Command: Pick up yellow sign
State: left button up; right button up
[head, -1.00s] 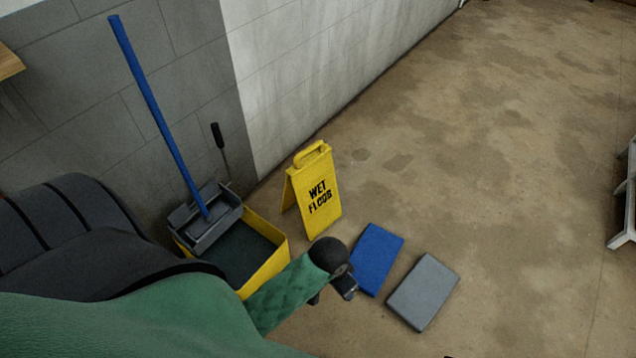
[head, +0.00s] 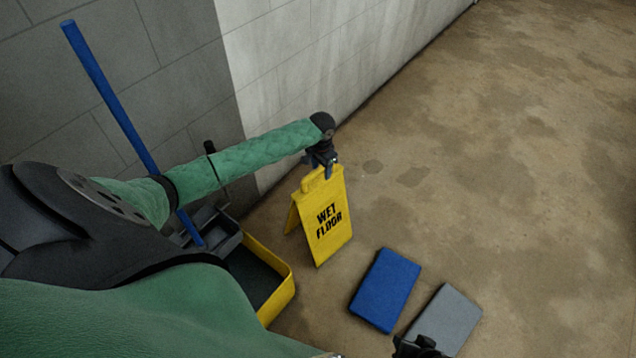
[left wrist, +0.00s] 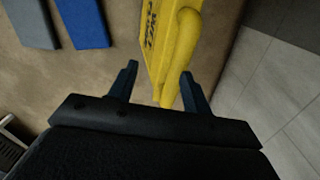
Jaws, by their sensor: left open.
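The yellow sign (head: 322,217), marked "WET FLOOR", stands upright on the floor with its two panels spread. My left gripper (head: 323,166) is right at the handle on top of the sign. In the left wrist view the open fingers of the left gripper (left wrist: 160,85) stand apart, with the sign's yellow handle (left wrist: 184,50) reaching between them, nearer the right finger. I cannot tell whether a finger touches it. Part of my right gripper (head: 420,347) seems to show at the bottom edge of the head view; its jaws are unclear.
A yellow mop bucket (head: 283,292) with a grey wringer and a blue pole (head: 110,95) stands left of the sign, by the wall (head: 290,80). A blue pad (head: 385,289) and a grey pad (head: 444,318) lie on the floor to the right. Floor beyond is clear.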

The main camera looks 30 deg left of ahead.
aim_at(318, 174)
pick_arm(q)
jog(key=shift+w+a+r, duration=0.2)
jog(key=shift+w+a, duration=0.1)
jog(key=shift+a, duration=0.3)
jog(key=shift+w+a+r, duration=0.15)
jog(key=shift+w+a, duration=0.15)
jog(key=shift+a, duration=0.3)
jog(key=shift+f, duration=0.2)
jog(key=shift+w+f, duration=0.1)
jog(key=shift+f, duration=1.45)
notch_tip(318, 174, down, 3)
jog(key=shift+w+f, duration=0.15)
jog(key=shift+f, duration=0.4)
pick_arm(e)
jog(key=shift+s+r, duration=0.2)
jog(key=shift+r, duration=0.35)
jog(key=shift+s+r, duration=0.15)
jog(key=shift+r, duration=0.4)
pick_arm(q)
grip_shut()
pick_arm(e)
jog(key=shift+w, duration=0.2)
jog(key=shift+s+f, duration=0.1)
jog(key=shift+s, duration=0.15)
